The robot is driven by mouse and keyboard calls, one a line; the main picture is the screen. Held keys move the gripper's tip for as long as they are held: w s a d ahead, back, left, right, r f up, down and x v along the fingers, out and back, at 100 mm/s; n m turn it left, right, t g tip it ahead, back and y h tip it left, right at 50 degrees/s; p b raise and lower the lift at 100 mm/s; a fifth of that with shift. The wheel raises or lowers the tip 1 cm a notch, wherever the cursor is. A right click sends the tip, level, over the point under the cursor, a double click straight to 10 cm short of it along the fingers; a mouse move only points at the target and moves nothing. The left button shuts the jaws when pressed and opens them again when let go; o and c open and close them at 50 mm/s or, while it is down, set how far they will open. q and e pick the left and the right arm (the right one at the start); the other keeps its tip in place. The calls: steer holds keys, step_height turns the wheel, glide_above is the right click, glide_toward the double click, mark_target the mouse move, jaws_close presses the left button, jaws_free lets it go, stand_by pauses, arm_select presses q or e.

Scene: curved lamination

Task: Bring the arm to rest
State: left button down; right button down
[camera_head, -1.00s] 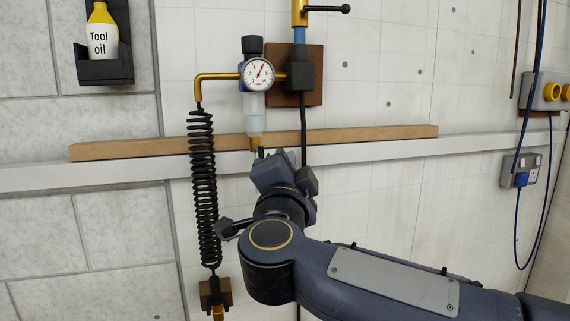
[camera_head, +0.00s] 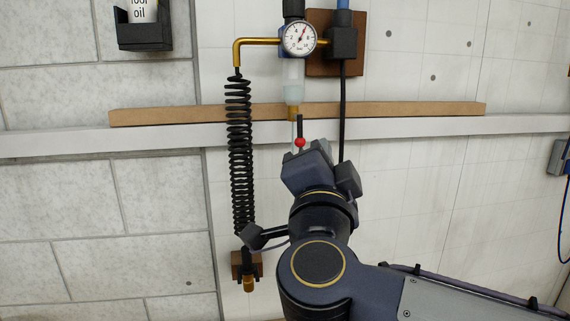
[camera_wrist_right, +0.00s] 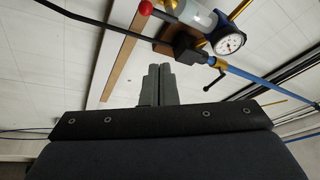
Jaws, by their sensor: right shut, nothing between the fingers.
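My right gripper (camera_head: 306,157) is in the lower middle of the head view, in front of the wall and below the gauge. In the right wrist view its two fingers (camera_wrist_right: 159,85) lie together, shut with nothing between them. A red ball (camera_head: 300,142) on a thin dark stem shows just above the gripper, below the clear bowl (camera_head: 293,80) of the regulator. The red ball also shows in the wrist view (camera_wrist_right: 146,7), beyond the fingertips. I cannot tell the exact gap between it and the fingers. My left gripper is not in view.
A round gauge (camera_head: 299,38) sits on the wall regulator. A black coiled hose (camera_head: 239,160) hangs left of my right arm, close to the wrist in the picture. A wooden strip (camera_head: 420,109) runs along the wall.

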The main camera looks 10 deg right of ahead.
steer(key=s+d+f+n+g+y, duration=0.25)
steer(key=f+n+y, duration=0.4)
steer(key=f, duration=0.35)
steer(key=s+d+f+n+g+y, duration=0.1)
steer(key=s+f+n+g+y, duration=0.5)
steer(key=f, duration=0.5)
steer(key=s+d+f+g+h, duration=0.1)
steer(key=s+d+f+g, duration=0.1)
steer(key=s+f, duration=0.3)
steer(key=s+d+f+g+h, duration=0.2)
steer(key=s+f, duration=0.4)
steer(key=f, duration=0.5)
steer(key=shift+s+d+f+n+g, duration=0.3)
steer(key=shift+d+g, duration=0.25)
steer(key=shift+g, duration=0.6)
